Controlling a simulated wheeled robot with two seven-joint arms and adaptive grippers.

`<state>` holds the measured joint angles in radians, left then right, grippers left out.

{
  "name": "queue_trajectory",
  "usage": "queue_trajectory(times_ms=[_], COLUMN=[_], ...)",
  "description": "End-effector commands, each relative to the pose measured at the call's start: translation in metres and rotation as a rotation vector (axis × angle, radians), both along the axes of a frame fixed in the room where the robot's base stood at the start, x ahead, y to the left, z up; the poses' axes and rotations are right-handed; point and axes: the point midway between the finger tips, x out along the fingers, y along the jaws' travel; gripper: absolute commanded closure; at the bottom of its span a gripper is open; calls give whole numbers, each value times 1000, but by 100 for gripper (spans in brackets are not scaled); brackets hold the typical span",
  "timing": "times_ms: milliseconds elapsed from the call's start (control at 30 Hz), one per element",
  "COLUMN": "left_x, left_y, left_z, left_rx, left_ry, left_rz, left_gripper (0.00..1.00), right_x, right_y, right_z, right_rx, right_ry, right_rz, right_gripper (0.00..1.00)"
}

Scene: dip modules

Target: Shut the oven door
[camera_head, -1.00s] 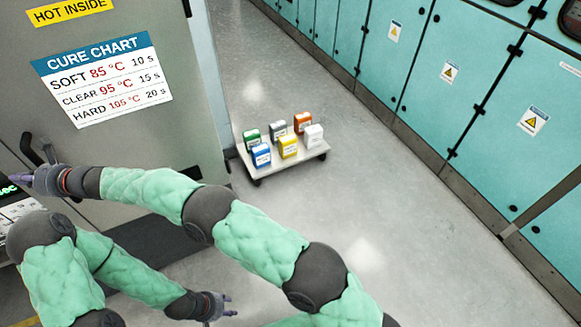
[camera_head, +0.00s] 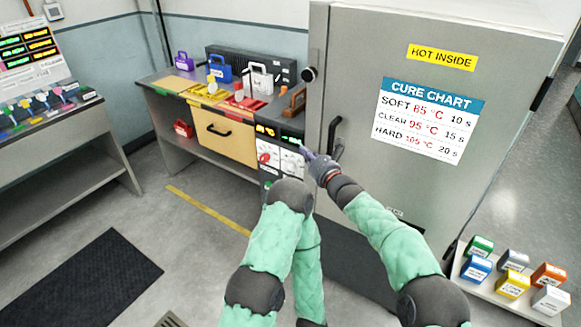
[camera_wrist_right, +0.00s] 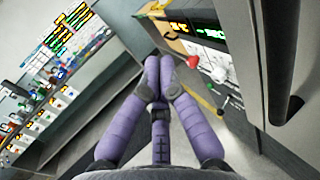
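The oven door (camera_head: 370,180) is the large grey panel at the right of the head view, with a yellow "HOT INSIDE" label and a cure chart. It looks nearly flush with the oven body; I cannot tell whether a small gap remains. Its black handle (camera_head: 335,136) is near the left edge. My right gripper (camera_head: 306,153) is in front of the door's left edge, just below and left of the handle. In the right wrist view the fingers (camera_wrist_right: 159,88) are together and empty, with the handle (camera_wrist_right: 284,108) apart from them at right. My left gripper is out of view.
A control panel (camera_head: 280,150) with lit displays stands left of the door. A bench (camera_head: 160,84) with coloured cases is farther left. A low cart (camera_head: 487,284) with several boxes stands at lower right. A dark mat (camera_head: 85,285) lies on open floor.

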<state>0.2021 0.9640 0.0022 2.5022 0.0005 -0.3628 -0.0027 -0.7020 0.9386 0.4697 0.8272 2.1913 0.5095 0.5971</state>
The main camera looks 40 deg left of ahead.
Motion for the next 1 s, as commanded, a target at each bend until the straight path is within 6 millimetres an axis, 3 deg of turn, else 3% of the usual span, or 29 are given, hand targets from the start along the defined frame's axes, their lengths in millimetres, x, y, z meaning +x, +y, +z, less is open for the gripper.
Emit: queue_trajectory(times_ms=[500,700,1000], left_x=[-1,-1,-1], left_y=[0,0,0], left_z=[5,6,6], left_rx=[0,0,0], left_ry=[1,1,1], left_rz=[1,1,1], left_gripper=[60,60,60], right_x=[-66,-76,-76], right_y=[-5,-6,-10], right_z=[2,2,-7], right_rx=[0,0,-22], right_ry=[-2,-2,-5], right_rz=[4,1,2], right_gripper=[100,100,100])
